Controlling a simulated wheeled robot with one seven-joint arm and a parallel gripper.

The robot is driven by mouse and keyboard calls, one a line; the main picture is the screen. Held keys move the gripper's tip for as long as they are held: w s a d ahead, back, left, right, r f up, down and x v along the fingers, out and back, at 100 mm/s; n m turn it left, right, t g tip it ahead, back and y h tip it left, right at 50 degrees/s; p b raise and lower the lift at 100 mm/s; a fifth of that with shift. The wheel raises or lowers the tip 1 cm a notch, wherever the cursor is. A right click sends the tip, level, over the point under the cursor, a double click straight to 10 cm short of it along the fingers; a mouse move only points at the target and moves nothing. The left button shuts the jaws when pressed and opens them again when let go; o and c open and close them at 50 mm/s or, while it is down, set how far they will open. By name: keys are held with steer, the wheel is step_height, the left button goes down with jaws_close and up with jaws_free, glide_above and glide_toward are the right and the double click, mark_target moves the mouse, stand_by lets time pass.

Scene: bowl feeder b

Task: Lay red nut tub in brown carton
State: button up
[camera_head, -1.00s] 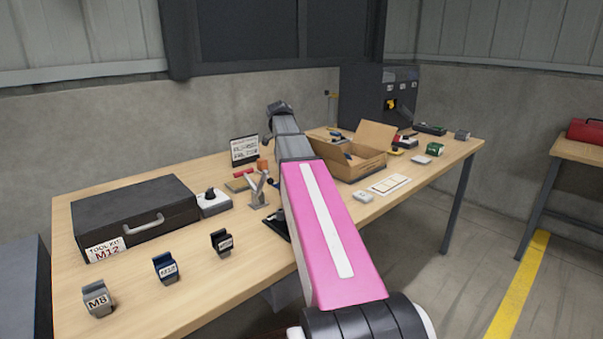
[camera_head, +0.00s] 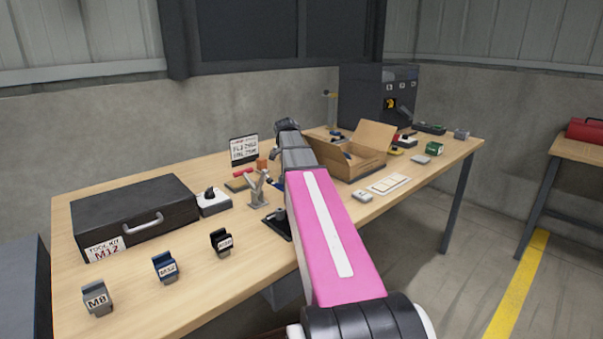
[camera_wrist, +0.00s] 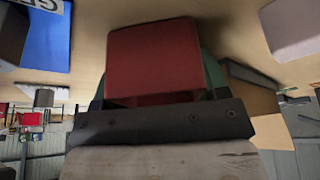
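The brown carton (camera_head: 362,166) stands open on the right part of the bench, with its flap raised at the back. A red block-like thing (camera_wrist: 152,60), which looks like the red nut tub, fills the middle of the wrist view. It sits between the teal fingers of my gripper (camera_wrist: 155,88), which look closed on its sides. In the head view my arm hides the fingers and the tub. The arm's far end is left of the carton and above the bench.
A black tool kit case (camera_head: 135,215) lies at the left. Grey (camera_head: 97,299), blue (camera_head: 165,267) and black (camera_head: 221,243) labelled tubs line the front edge. A metal stand (camera_head: 258,190) is beside my arm. A dark machine (camera_head: 375,95) stands behind.

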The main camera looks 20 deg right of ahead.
steer(key=shift+c, duration=1.1)
steer(key=shift+a+r, duration=0.1)
